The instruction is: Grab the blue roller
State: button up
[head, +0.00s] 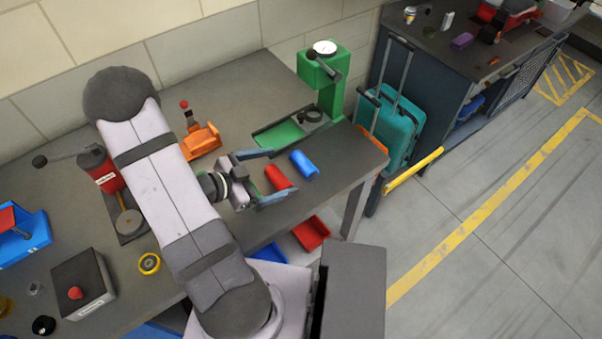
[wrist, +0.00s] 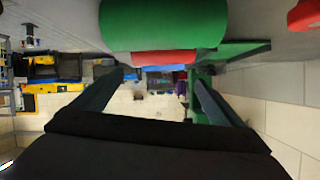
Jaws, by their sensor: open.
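The blue roller (head: 304,164) lies on the grey workbench in the head view, to the right of a red roller (head: 279,177). My gripper (head: 275,174) is open and empty, and points right toward the two rollers. In the head view the red roller appears between its fingertips, with the blue roller just beyond. In the wrist view my open fingers (wrist: 157,75) show with a green roller (wrist: 163,23) close at the top and the red roller (wrist: 163,58) behind it. The green roller seems hidden behind my gripper in the head view.
A green press (head: 322,70) stands at the back right of the workbench (head: 235,95). An orange tool (head: 202,140) is behind my arm. The bench's right edge is close past the blue roller, with a teal suitcase (head: 396,128) beyond it.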

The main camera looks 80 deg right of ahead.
aim_at(299, 164)
jog(key=shift+s+d+f+n, duration=0.15)
jog(key=shift+d+f+n, duration=0.6)
jog(key=shift+n, duration=0.45)
jog(key=shift+p+x, duration=1.4)
jog(key=shift+x, duration=1.75)
jog(key=shift+s+d+f, duration=0.15)
jog(key=shift+s+d, duration=0.1)
jog(key=shift+s, duration=0.15)
jog(key=c, duration=1.2)
jog(key=shift+c, duration=0.6)
jog(key=shift+o, duration=0.2)
jog(key=shift+r, duration=0.2)
notch_tip(299, 164, up, 10)
jog(key=b, duration=0.1)
